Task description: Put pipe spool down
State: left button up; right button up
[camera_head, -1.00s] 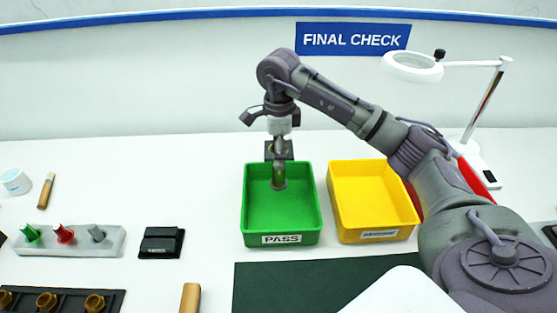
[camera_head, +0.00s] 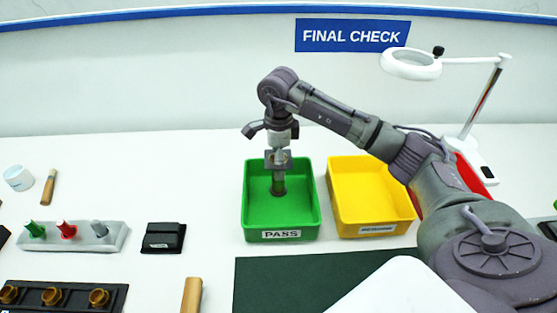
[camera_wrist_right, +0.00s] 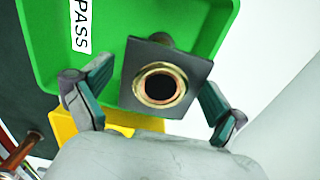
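The pipe spool (camera_head: 278,182) is a dark metal pipe with a square flange at its top. It stands roughly upright inside the green PASS tray (camera_head: 250,205), and its lower end appears to be at the tray floor. In the right wrist view the flange (camera_wrist_right: 128,93), with a brass-coloured ring around a dark bore, faces the camera. My right gripper (camera_wrist_right: 152,100) is open, with one finger on each side of the flange and a visible gap at the left finger. It also shows in the head view above the tray (camera_head: 278,148). My left gripper is not in view.
A yellow tray (camera_head: 335,215) stands right of the green one, with a red bin (camera_head: 468,172) partly hidden behind my arm. A magnifier lamp (camera_head: 410,64) is at the back right. A grey peg holder (camera_head: 110,240) and black block (camera_head: 163,237) are left. A dark green mat (camera_head: 300,275) lies in front.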

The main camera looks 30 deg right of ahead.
jog(key=shift+r, duration=0.1)
notch_tip(320, 180, up, 7)
jog(key=shift+f+b, duration=0.15)
jog(key=shift+b, duration=0.85)
notch_tip(320, 180, up, 5)
jog(key=shift+r, duration=0.2)
jog(key=shift+f, duration=0.1)
